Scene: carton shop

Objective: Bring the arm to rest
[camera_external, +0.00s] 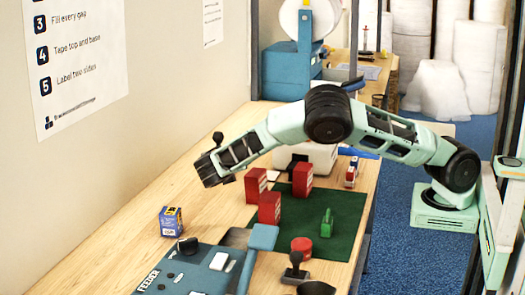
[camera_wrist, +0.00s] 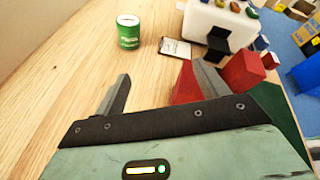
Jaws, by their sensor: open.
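My arm reaches in from the right in the external view, stretched over the wooden table (camera_external: 135,240). My gripper (camera_external: 213,182) hangs above the table at the left of the green mat, with its jaws apart. In the wrist view my gripper (camera_wrist: 158,82) shows two separated fingers with nothing between them but bare wood. A red box (camera_wrist: 186,84) lies behind the right finger in that view; I cannot tell whether they touch.
Three red boxes (camera_external: 269,208) and a green object (camera_external: 326,223) stand on the green mat (camera_external: 345,215). A blue-and-yellow box (camera_external: 171,221) stands left. A blue feeder panel (camera_external: 195,268) is in front. A green can (camera_wrist: 128,30) and white machine (camera_wrist: 215,20) are beyond my gripper.

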